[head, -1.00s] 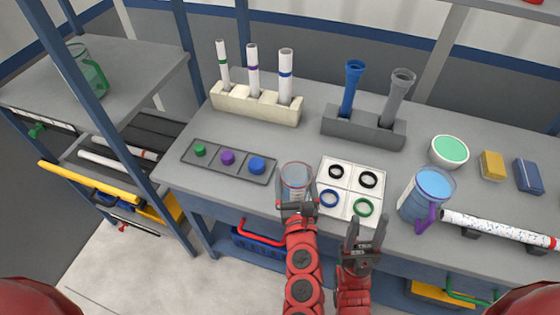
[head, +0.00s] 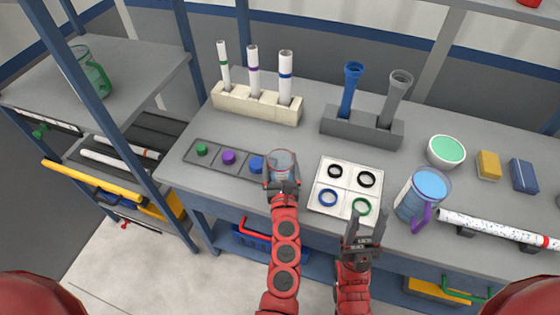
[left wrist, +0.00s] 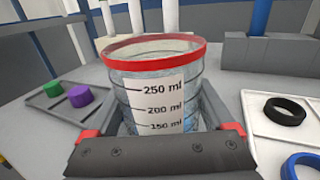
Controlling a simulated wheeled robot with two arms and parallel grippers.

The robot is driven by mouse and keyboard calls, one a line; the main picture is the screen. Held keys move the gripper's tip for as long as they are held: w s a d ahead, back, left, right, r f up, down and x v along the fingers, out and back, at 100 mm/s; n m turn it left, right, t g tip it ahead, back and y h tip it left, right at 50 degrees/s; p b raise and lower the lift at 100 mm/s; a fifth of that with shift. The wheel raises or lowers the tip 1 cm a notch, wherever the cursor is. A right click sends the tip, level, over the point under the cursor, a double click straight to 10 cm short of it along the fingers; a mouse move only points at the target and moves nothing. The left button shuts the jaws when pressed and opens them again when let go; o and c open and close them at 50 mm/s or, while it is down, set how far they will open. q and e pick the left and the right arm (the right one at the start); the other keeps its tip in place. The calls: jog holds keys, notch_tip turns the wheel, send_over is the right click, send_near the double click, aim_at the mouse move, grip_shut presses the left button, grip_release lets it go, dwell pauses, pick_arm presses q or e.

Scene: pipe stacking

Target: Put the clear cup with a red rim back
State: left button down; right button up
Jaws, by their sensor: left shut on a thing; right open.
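The clear cup with a red rim (head: 281,161) is upright in my left gripper (head: 283,187), which is shut on it. In the left wrist view the cup (left wrist: 155,85) stands between the two fingers, with its red rim and millilitre marks showing. In the head view it overlaps the right end of the grey tray of plugs. I cannot tell whether its base touches anything. My right gripper (head: 367,232) is open and empty, in front of the ring tray near the table's front edge.
The grey tray (head: 213,158) holds green, purple and blue plugs. The white ring tray (head: 346,187) is right of the cup. A blue-filled jug (head: 422,193) with a purple handle stands farther right. Behind are a cream rack (head: 257,107) with tubes and a grey rack (head: 361,130).

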pick_arm(q)
jog(key=shift+f+b, duration=0.65)
jog(key=shift+b, duration=0.35)
grip_release()
jog(key=shift+r, duration=0.1)
